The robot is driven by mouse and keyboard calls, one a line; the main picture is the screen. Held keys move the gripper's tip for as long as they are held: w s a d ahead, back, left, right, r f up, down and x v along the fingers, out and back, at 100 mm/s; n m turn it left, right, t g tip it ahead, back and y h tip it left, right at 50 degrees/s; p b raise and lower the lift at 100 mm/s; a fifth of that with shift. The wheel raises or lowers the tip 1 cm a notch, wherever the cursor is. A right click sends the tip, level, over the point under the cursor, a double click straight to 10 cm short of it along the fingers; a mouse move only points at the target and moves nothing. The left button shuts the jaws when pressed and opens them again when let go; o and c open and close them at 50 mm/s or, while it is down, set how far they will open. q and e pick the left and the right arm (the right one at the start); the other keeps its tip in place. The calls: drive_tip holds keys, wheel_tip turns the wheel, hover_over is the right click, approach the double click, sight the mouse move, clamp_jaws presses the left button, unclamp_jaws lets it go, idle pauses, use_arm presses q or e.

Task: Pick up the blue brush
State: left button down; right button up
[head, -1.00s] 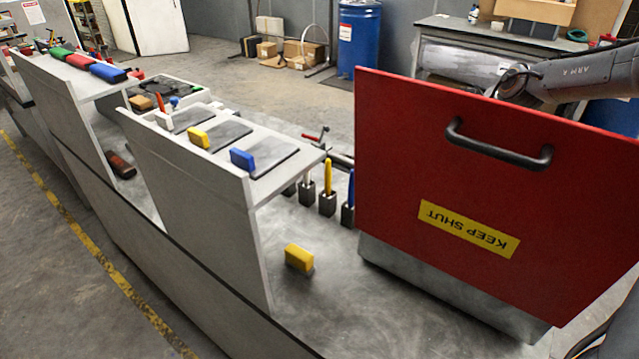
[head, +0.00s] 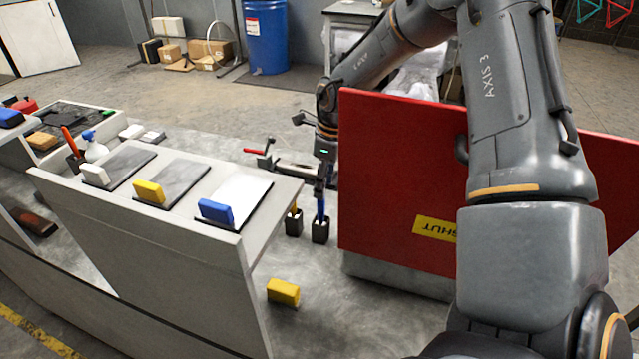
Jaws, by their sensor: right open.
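The blue brush (head: 320,207) stands upright in a small dark holder (head: 320,232), just left of the red panel. My right gripper (head: 320,184) is open and points down at the top of the blue handle. The handle's upper end is hidden by the gripper, and I cannot tell whether the fingers stand around it or touch it. My left gripper is not in view.
A yellow-handled brush (head: 294,208) stands in its own holder close on the left. The red panel (head: 390,180) rises close on the right. A grey shelf (head: 262,232) with coloured blocks stands at left. A yellow block (head: 283,292) lies in front.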

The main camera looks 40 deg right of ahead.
sight(321, 223)
drive_tip(key=shift+f+p, duration=0.35)
drive_tip(key=shift+f, duration=0.3)
drive_tip(key=f, duration=0.1)
drive_tip(key=f+p, duration=0.2)
drive_tip(key=f, duration=0.1)
drive_tip(key=shift+w+a, duration=0.15)
drive_tip(key=shift+a, duration=0.1)
drive_tip(key=shift+f, duration=0.35)
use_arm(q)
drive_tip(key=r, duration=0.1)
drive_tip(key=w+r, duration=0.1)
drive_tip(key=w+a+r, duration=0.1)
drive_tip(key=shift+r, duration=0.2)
use_arm(e)
clamp_jaws()
